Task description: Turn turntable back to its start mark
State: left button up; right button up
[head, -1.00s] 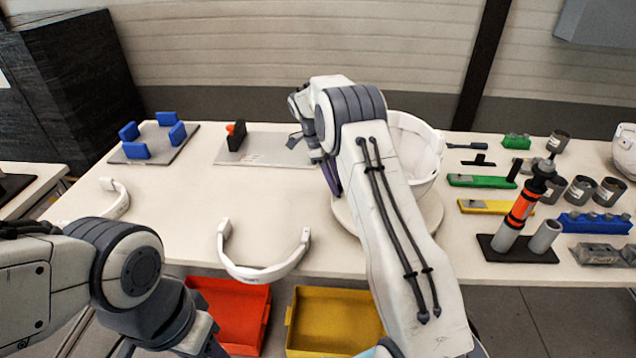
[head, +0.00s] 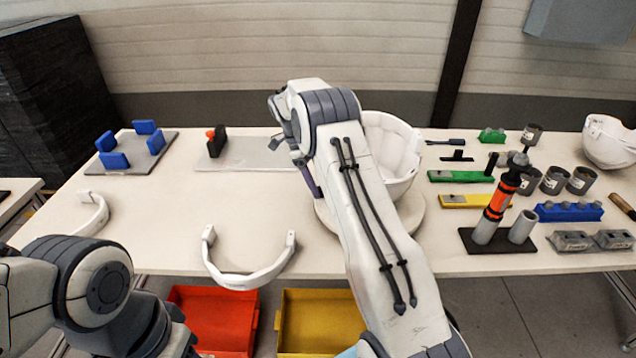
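The turntable (head: 411,214) is a round cream disc on the table, largely hidden behind my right arm. A white helmet shell (head: 398,150) stands on it, open side up. No start mark can be made out. My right arm reaches over the turntable's left part. My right gripper (head: 305,178) is at the shell's left side, mostly hidden behind the wrist. Whether its fingers touch the shell or turntable, or are open or shut, cannot be seen. My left arm shows at the lower left, with its gripper out of view.
Two white curved bands (head: 250,280) (head: 97,214) lie at the front and left. Blue blocks on a grey plate (head: 170,143) are back left. A tool stand (head: 500,244), green and yellow bars and grey cups fill the right. Red (head: 222,317) and yellow (head: 318,318) bins sit below the front edge.

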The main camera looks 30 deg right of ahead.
jog(key=shift+r, duration=0.1)
jog(key=p+v, duration=0.1)
jog(key=v, duration=0.9)
jog(key=shift+w, duration=0.15)
jog(key=shift+a+r, duration=0.1)
jog(key=s+a+r+n+t+p, duration=0.1)
jog(key=s+a+r+n, duration=0.25)
jog(key=a+n, duration=0.3)
jog(key=s+a+r+n+t+y, duration=0.1)
jog(key=s+a+r+n, duration=0.1)
jog(key=s+a+n, duration=0.45)
jog(key=s+a+r+n+p, duration=0.15)
jog(key=a+n, duration=0.25)
jog(key=a, duration=0.4)
jog(key=s+a+f+n+y, duration=0.1)
jog(key=s+a+n, duration=0.1)
jog(key=s+n, duration=0.7)
jog(key=s+a+f+n+t+y, duration=0.1)
jog(key=s+n, duration=0.8)
jog(key=s, duration=0.9)
jog(key=shift+a+f+n+y+p, duration=0.3)
jog(key=shift+a+f+y+p, duration=0.25)
jog(key=shift+a, duration=0.6)
